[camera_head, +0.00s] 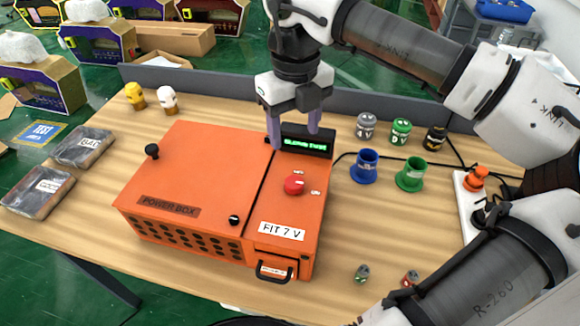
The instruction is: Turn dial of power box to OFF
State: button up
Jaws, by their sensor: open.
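The orange power box (195,170) sits in the middle of the wooden table, its lid shut. A red dial (294,185) is on the right part of its top, with small white labels beside it. The dial's pointing direction and the label text are too small to tell. A black display (307,146) with green text stands at the back of the box. My gripper (293,140) points down at the back of the box by the display, behind and above the dial. Its two purple fingers are apart with nothing between them.
Blue (365,166) and green (411,174) holders and several small capped bottles stand right of the box. A black cable runs to a white power strip (470,215) with an orange plug. Dark packets (38,190) lie at left. The table's front left is clear.

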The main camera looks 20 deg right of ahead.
aim_at(294, 181)
notch_tip(294, 181, down, 13)
jog(key=b, duration=0.5)
jog(key=shift+s+r, duration=0.1)
jog(key=shift+s, duration=0.05)
jog(key=c, duration=1)
